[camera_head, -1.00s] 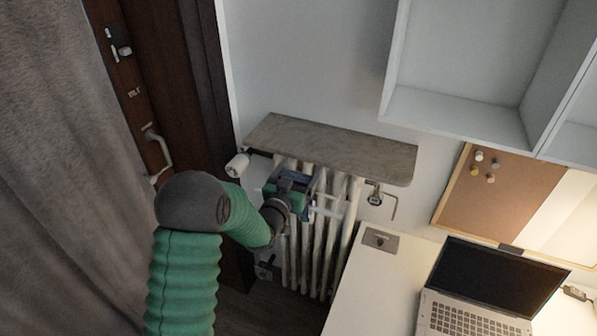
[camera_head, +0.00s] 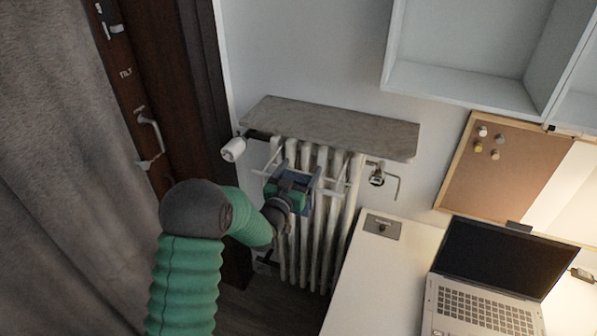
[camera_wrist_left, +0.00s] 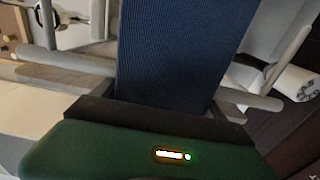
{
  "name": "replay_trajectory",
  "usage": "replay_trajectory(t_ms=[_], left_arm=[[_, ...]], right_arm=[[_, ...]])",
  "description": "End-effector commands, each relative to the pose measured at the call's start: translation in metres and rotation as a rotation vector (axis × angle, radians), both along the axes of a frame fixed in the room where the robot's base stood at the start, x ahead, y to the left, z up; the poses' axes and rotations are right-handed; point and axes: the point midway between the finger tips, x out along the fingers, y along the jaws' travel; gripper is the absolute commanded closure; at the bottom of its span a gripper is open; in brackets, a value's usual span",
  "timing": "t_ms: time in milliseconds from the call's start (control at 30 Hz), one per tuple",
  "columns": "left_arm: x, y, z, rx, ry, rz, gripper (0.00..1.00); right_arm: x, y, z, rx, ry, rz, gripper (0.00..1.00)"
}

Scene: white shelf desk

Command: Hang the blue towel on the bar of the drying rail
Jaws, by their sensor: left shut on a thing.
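The blue towel (camera_wrist_left: 175,50) hangs from my left gripper and fills the middle of the left wrist view. In the head view only a small part of the towel (camera_head: 309,181) shows around the gripper. My left gripper (camera_head: 288,190) is shut on the towel, in front of the radiator. The white drying rail (camera_head: 335,184) is at the radiator front, its bars showing on both sides of the gripper. In the left wrist view the rail (camera_wrist_left: 65,64) crosses behind the towel. I cannot tell whether the towel rests over the bar. My right gripper is not in view.
The radiator (camera_head: 322,245) stands under a stone shelf (camera_head: 330,128). A white valve knob (camera_head: 234,149) sticks out at its left, and a metal valve (camera_head: 377,178) at its right. The desk with a laptop (camera_head: 490,275) is at the right, a dark door at the left.

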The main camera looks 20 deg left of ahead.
Motion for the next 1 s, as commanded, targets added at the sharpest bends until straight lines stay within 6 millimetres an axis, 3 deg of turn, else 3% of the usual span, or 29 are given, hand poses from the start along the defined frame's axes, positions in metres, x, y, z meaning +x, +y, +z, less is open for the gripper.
replay_trajectory(t_ms=[433,467,500,600,867,1000], left_arm=[[0.002,-0.001,-0.009,-0.001,0.005,0.0,0.8],[0.002,-0.001,-0.009,-0.001,0.006,0.0,0.14],[0.002,-0.001,-0.01,-0.001,0.006,0.0,0.09],[0.002,-0.001,-0.01,-0.001,0.008,0.0,0.0],[0.001,-0.001,-0.012,-0.002,0.011,0.0,0.0],[-0.014,-0.001,-0.014,-0.002,0.013,0.0,0.0]], right_arm=[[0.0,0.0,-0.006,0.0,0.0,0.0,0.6],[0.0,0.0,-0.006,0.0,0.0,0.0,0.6],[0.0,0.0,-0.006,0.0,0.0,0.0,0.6],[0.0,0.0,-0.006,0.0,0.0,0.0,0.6],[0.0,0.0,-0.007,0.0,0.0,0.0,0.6],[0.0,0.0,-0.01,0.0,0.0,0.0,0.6]])
